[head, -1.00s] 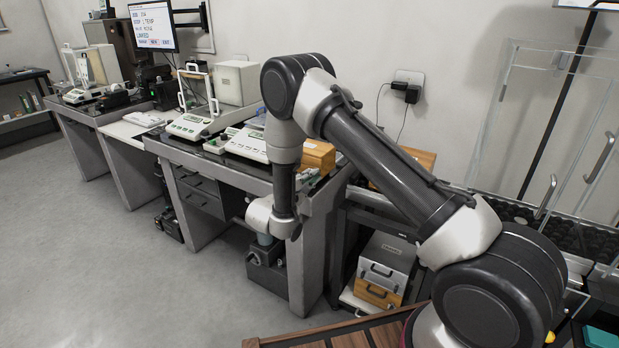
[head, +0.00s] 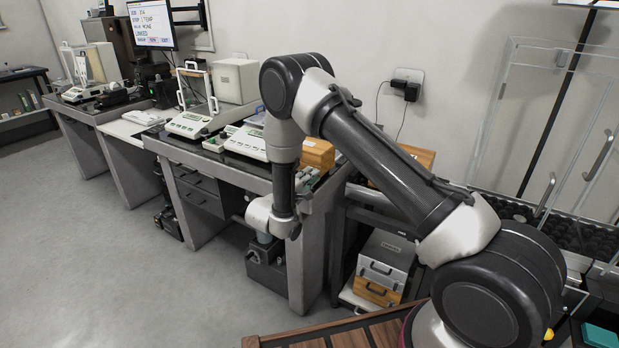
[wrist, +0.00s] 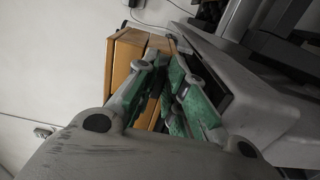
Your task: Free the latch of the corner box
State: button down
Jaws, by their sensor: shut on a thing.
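A light wooden box (wrist: 124,62) stands beyond my fingers in the wrist view, tilted in the picture. I take it to be the corner box. My gripper (wrist: 168,82), with green finger pads, reaches to its near side. The fingers are close together on a small part there. I take this part to be the latch, but the fingers mostly cover it and its position cannot be read.
A grey surface (wrist: 270,115) lies close on the right in the wrist view. In the head view balances stand along the grey table (head: 200,156). Cases (head: 385,262) sit on a low shelf, and a glass enclosure (head: 548,120) is at right. The floor at left is clear.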

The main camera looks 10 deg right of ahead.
jog(key=c, duration=1.5)
grip_release()
jog(key=shift+a, duration=0.1)
jog(key=v, duration=1.2)
